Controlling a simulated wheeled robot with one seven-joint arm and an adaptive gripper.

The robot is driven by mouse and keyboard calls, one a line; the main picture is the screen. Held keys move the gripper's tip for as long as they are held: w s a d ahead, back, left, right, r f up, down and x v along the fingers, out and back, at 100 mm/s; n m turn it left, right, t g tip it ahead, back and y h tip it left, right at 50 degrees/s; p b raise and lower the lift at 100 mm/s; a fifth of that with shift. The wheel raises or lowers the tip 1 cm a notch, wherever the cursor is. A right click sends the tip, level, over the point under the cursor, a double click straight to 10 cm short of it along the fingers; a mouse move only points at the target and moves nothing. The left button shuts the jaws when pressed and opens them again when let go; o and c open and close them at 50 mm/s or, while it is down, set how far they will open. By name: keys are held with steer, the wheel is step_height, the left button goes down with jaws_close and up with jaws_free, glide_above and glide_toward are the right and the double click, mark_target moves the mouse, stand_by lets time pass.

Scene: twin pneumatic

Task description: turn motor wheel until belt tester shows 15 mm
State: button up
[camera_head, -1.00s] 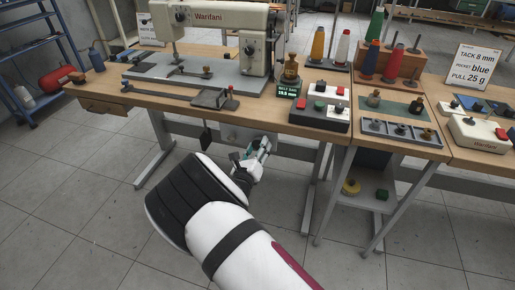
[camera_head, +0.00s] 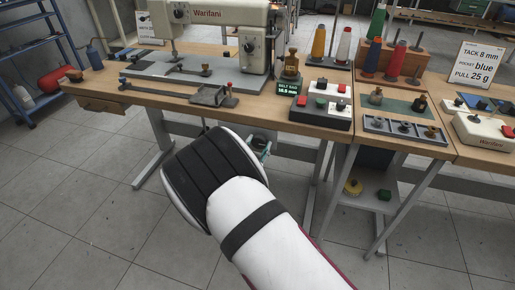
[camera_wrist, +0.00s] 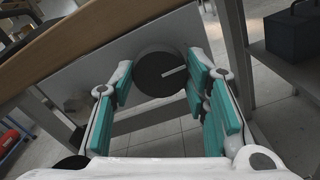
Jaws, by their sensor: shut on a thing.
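The motor wheel (camera_wrist: 152,84) is a dark round disc with a white mark line, under the table in the wrist view. The mark points right and slightly up. My gripper (camera_wrist: 162,82) has its teal-padded fingers on both sides of the wheel and is shut on it. In the head view my wrist hides the wheel and most of my gripper; a bit of it shows (camera_head: 261,145). The belt tester (camera_head: 288,86) stands on the table with a brass top and a green display. It reads "BELT SAG" with small digits in mm, too blurred to read surely.
A wooden table (camera_head: 150,108) with a Warifani sewing machine (camera_head: 215,18) is above my gripper. A table leg (camera_wrist: 234,45) stands close on the right in the wrist view. A button box (camera_head: 320,110) sits right of the tester. A blue box (camera_wrist: 291,38) is further right.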

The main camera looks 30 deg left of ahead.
steer(key=m+b, duration=0.2)
steer(key=m, duration=0.1)
steer(key=shift+w+f+m, duration=0.1)
steer(key=shift+m, duration=0.3)
steer(key=m+b, duration=0.3)
steer(key=shift+m, duration=0.3)
steer(key=m+b, duration=0.4)
steer(key=shift+d+f+b, duration=0.1)
steer(key=shift+b, duration=0.2)
steer(key=shift+m+b, duration=0.9)
steer(key=shift+b, duration=0.25)
steer(key=shift+m, duration=0.3)
steer(key=o, duration=1.1)
steer(key=shift+o, duration=0.2)
